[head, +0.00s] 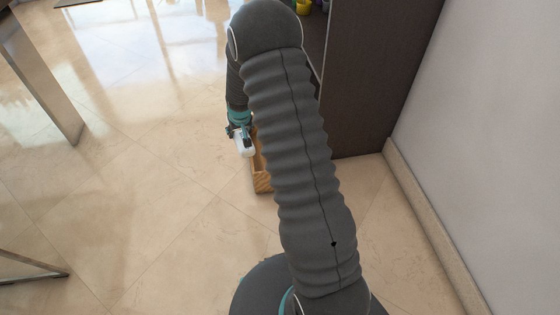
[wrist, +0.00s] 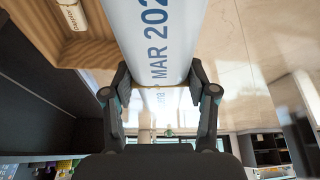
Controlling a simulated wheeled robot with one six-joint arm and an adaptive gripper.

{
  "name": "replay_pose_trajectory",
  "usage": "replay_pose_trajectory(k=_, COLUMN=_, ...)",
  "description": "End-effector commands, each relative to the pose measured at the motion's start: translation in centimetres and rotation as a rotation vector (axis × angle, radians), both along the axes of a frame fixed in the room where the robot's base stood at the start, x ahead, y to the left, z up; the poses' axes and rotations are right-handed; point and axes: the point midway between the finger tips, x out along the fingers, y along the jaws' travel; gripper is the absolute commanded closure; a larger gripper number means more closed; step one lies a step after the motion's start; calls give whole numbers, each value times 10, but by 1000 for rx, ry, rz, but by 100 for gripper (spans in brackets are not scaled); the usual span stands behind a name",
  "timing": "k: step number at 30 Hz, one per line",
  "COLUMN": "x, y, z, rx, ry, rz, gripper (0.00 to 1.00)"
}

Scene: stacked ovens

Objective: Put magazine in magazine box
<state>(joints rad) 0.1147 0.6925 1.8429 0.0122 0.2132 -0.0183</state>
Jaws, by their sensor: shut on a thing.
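My gripper (wrist: 160,84) is shut on a white magazine (wrist: 158,35) with blue "MAR 202" lettering, one finger on each side of it. In the head view my gripper (head: 238,130) hangs low, with the white magazine (head: 244,149) under it. The wooden magazine box (head: 263,183) stands on the floor just right of the magazine, partly hidden behind my arm. In the wrist view the box (wrist: 95,52) is at the upper left, and the held magazine is beside it or over its edge; I cannot tell which. A cream item (wrist: 71,14) with small lettering shows at the box.
A dark cabinet (head: 370,75) stands right of the box, with a white wall (head: 480,130) beyond it. Table legs (head: 45,85) stand at the left. The tiled floor (head: 140,170) between them and the box is clear.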

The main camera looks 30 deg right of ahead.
Motion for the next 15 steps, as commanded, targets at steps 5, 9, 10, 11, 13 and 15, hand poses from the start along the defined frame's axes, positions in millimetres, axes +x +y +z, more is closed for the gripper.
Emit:
replay_pose_trajectory(k=5, x=47, y=-55, z=-80, rx=1, ry=0, rz=-70, gripper=95)
replay_pose_trajectory(k=9, x=73, y=-94, z=-132, rx=1, ry=0, rz=-115, gripper=95)
replay_pose_trajectory(k=10, x=77, y=-101, z=-142, rx=1, ry=1, rz=-123, gripper=95)
replay_pose_trajectory(k=11, x=80, y=-108, z=-151, rx=1, ry=0, rz=-131, gripper=95)
replay_pose_trajectory(k=13, x=87, y=-122, z=-169, rx=1, ry=0, rz=-146, gripper=95)
replay_pose_trajectory(k=15, x=92, y=-132, z=-183, rx=1, ry=-1, rz=-157, gripper=95)
